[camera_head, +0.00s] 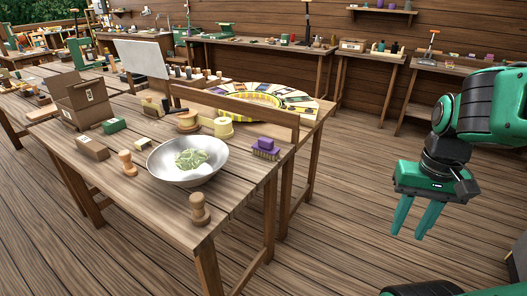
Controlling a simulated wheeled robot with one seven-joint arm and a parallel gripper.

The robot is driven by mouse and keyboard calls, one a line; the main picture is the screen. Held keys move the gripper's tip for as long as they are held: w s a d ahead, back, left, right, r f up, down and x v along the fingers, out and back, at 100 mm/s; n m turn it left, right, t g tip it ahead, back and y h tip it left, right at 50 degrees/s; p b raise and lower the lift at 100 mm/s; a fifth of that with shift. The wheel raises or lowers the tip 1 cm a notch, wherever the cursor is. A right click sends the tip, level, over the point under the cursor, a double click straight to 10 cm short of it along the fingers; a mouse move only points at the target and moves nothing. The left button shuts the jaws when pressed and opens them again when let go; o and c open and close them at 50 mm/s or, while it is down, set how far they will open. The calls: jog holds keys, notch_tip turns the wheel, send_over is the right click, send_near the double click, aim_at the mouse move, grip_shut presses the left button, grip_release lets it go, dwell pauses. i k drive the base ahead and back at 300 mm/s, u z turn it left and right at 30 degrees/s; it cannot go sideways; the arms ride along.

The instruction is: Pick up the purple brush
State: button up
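The purple brush (265,149) lies on the wooden table (150,205) near its right edge, just right of the metal bowl. It has a purple top block and pale bristles below. My gripper (415,222) hangs in the air off the table's right side, well apart from the brush. Its two green fingers point down with a gap between them, and nothing is seen between them.
A metal bowl (163,165) with pale green contents stands left of the brush. A wooden stamp-like piece (199,208) stands at the near corner. A cardboard box (82,101) stands at the left. A raised wooden board (240,111) runs behind the brush. The floor between table and gripper is clear.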

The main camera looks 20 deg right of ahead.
aim_at(265, 147)
jog(key=u, duration=0.05)
jog(key=i, duration=1)
jog(key=z, duration=0.1)
